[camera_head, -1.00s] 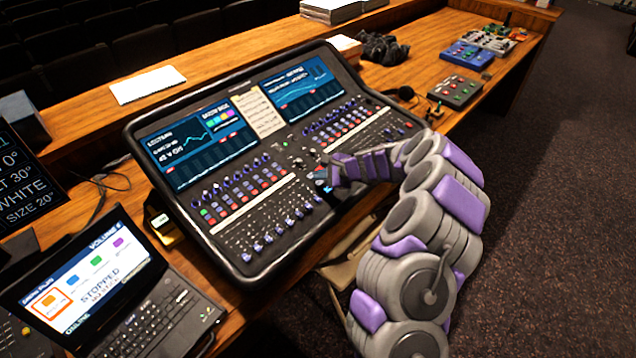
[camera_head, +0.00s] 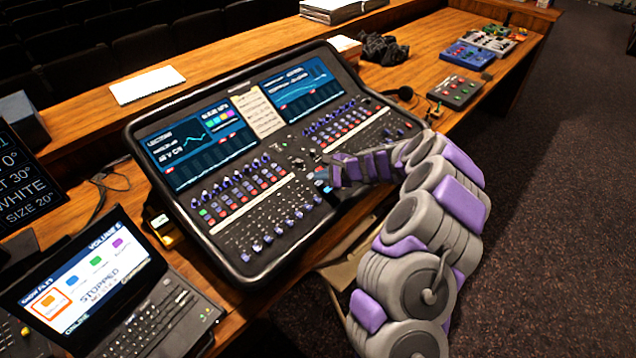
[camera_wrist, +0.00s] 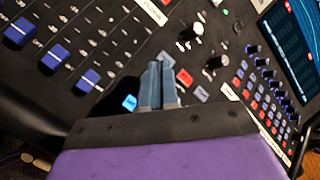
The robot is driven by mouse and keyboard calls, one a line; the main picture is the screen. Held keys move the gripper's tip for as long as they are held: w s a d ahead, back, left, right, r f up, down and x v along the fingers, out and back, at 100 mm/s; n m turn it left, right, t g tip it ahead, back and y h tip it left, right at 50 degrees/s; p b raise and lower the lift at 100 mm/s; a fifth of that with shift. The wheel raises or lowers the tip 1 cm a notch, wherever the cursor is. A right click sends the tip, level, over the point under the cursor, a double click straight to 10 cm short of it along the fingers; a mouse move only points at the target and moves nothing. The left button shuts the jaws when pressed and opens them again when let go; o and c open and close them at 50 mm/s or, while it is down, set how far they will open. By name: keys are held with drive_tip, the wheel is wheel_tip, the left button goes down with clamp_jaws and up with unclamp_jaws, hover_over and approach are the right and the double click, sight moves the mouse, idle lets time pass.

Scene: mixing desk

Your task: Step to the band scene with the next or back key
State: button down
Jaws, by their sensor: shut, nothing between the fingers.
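The mixing desk (camera_head: 262,222) stands on the wooden counter with two lit screens. Its left screen (camera_head: 190,142) shows a scene name that looks like "LECTURE". My gripper (camera_head: 326,176) is shut and empty over the middle of the desk; in the wrist view the closed fingertips (camera_wrist: 160,66) point down among the keys. A lit blue key (camera_wrist: 130,102) is just left of the fingers, a red key (camera_wrist: 185,77) is at the upper right of the tips, and a pale key (camera_wrist: 201,94) is to the right. The key labels are too small to read, and I cannot tell whether the fingertips touch the panel.
Blue-capped faders (camera_wrist: 55,56) lie left of the fingers, and knobs (camera_wrist: 217,62) stand to the right. A paper note (camera_head: 258,110) sits between the screens. A laptop (camera_head: 105,285) is at the lower left. Small pedal-like boxes (camera_head: 468,55) lie on the far right counter.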

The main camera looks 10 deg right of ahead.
sight(324, 187)
drive_tip(key=shift+d, duration=0.3)
drive_tip(key=shift+a+f, duration=0.1)
drive_tip(key=shift+a, duration=0.1)
drive_tip(key=shift+a+f+b, duration=0.15)
drive_tip(key=shift+f+b, duration=0.1)
drive_tip(key=shift+b, duration=0.05)
drive_tip(key=shift+f, duration=0.35)
idle(0.7)
drive_tip(key=shift+r, duration=0.1)
drive_tip(key=shift+d+r+p, duration=0.2)
drive_tip(key=shift+r+p, duration=0.2)
drive_tip(key=shift+r, duration=0.3)
drive_tip(key=shift+s+d+r+p, duration=0.1)
drive_tip(key=shift+s+r+p, duration=0.05)
drive_tip(key=shift+r+p, duration=0.95)
drive_tip(key=shift+s+d+r+p, duration=0.1)
drive_tip(key=shift+r+p, duration=0.6)
drive_tip(key=shift+r, duration=0.65)
